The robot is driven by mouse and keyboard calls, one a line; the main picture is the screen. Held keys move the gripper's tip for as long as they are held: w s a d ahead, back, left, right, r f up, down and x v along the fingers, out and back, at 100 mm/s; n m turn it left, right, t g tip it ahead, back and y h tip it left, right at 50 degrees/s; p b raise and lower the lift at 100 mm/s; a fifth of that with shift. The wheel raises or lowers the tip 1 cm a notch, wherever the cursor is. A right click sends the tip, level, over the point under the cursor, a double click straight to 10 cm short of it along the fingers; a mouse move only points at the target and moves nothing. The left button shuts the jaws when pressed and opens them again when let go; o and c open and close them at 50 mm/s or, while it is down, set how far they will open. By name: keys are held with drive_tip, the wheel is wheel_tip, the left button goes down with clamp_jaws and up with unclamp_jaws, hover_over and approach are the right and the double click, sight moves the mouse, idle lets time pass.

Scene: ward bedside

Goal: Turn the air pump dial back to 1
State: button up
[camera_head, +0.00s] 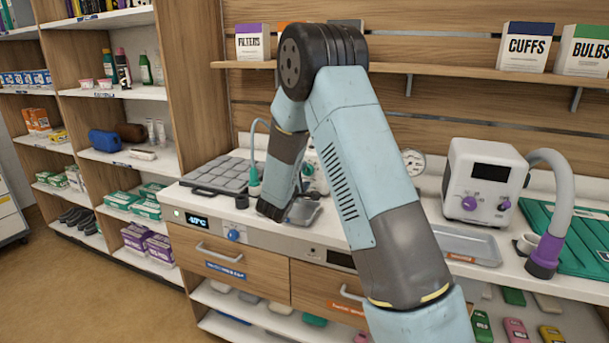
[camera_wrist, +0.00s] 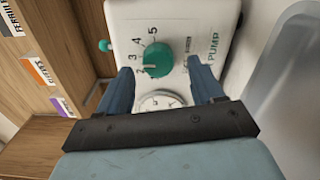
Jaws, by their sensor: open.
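The white air pump (camera_wrist: 190,22), with "PUMP" on its face, fills the top middle of the wrist view. Its green dial (camera_wrist: 157,60) has numbers around it, with 2, 3, 4 and 5 readable. A pale line on the dial points left, seemingly near the 2, but the picture is too small to be sure. My gripper (camera_wrist: 159,70) is open, its two fingers apart on either side of the dial, with no clear contact. In the head view the pump is mostly hidden behind my arm.
A round gauge (camera_wrist: 158,101) sits just below the dial, between the fingers. The head view shows a grey tray (camera_head: 466,247) and a white device with purple knobs (camera_head: 483,180) to the right. A shelf (camera_head: 440,70) with boxes runs above the counter.

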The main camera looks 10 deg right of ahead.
drive_tip(key=shift+x, duration=1.15)
drive_tip(key=shift+c, duration=0.2)
